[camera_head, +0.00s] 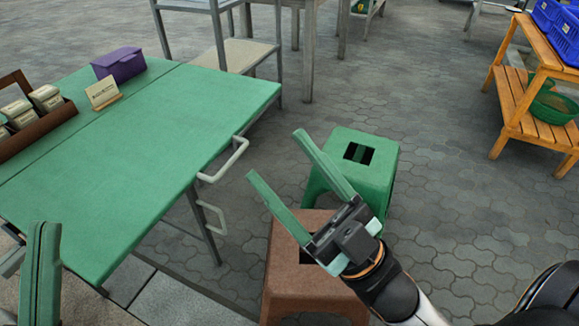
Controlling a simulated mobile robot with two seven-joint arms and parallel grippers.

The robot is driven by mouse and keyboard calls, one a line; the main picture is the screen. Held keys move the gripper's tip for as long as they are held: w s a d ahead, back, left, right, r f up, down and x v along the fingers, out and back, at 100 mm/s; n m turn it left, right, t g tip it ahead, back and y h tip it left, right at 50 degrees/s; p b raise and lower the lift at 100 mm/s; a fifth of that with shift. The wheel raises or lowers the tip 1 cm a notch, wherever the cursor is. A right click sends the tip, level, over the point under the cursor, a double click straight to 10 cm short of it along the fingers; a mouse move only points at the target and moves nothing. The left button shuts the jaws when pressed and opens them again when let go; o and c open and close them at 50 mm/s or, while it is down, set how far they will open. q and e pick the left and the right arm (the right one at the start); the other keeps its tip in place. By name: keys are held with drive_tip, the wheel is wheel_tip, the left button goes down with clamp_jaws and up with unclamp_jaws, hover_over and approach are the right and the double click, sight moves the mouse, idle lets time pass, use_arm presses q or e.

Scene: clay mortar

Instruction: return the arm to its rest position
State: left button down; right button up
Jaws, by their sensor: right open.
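My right gripper (274,154) is open and empty. Its two long green fingers point up and left, above the gap between the green table and the stools. Its arm comes in from the bottom right. My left gripper (42,226) shows at the bottom left corner, in front of the table's near edge. Its green fingers point up and look close together, seen nearly edge-on. Its base is out of the picture, and I see nothing held at its tips.
A green table (150,150) fills the left, with a purple box (118,66), a small sign (103,93) and a brown tray (38,135) of containers. A green stool (365,165) and a brown stool (283,270) stand near my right gripper. A wooden shelf (540,65) stands right; paving between is clear.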

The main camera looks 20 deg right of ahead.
use_arm(q)
drive_tip(key=shift+w, duration=0.1)
use_arm(e)
drive_tip(key=shift+w, duration=0.1)
use_arm(q)
drive_tip(key=w+a+f+n+g+y+p, duration=0.3)
drive_tip(key=w+f+n+y+p, duration=0.55)
drive_tip(key=p, duration=0.85)
use_arm(e)
drive_tip(key=w+d+f+m+g+h, duration=0.2)
drive_tip(key=w+f+m+g+h, duration=0.2)
drive_tip(key=w+f+m+h, duration=0.45)
use_arm(q)
drive_tip(key=s+a+f+n+g+y+p, duration=0.1)
drive_tip(key=s+f+g+y+p, duration=0.3)
drive_tip(key=s+f+g+p, duration=0.3)
drive_tip(key=s+g+p, duration=0.3)
drive_tip(key=s+p, duration=0.1)
drive_tip(key=p, duration=0.3)
drive_tip(key=shift+a+f, duration=0.2)
drive_tip(key=shift+f, duration=0.2)
use_arm(e)
drive_tip(key=s+d+f+m+g+h, duration=0.1)
drive_tip(key=s+d+f+g+h, duration=0.1)
drive_tip(key=s+f+g+h, duration=0.2)
drive_tip(key=s+f+g, duration=0.3)
drive_tip(key=s+g, duration=0.2)
drive_tip(key=s, duration=0.2)
drive_tip(key=shift+d+f, duration=0.2)
drive_tip(key=shift+f, duration=0.2)
